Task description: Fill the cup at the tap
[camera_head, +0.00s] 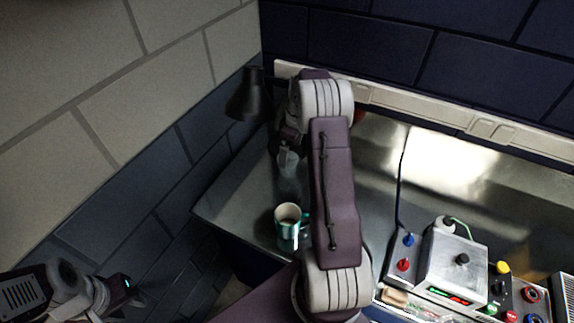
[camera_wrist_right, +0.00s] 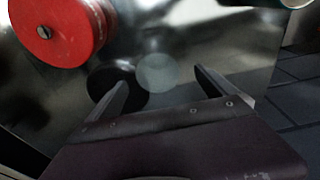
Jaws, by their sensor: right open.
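A teal cup (camera_head: 287,230) with a pale rim and a handle stands upright near the left front corner of the metal bench. What is inside it is unclear. A pale, teal-edged rim at the top right edge of the right wrist view (camera_wrist_right: 292,3) looks like the cup. My right gripper (camera_head: 289,165) points down over the bench, behind the cup. In the wrist view its fingers (camera_wrist_right: 165,88) are apart with nothing gripped between them. My left gripper (camera_head: 122,288) is at the lower left, away from the bench; its jaws are unclear. I cannot pick out a tap for certain.
A red round part (camera_wrist_right: 62,30) with a central screw is close to my right gripper. A black lamp (camera_head: 248,98) stands at the back left corner. Control boxes (camera_head: 455,262) with knobs and a cable fill the front right. The bench middle is clear.

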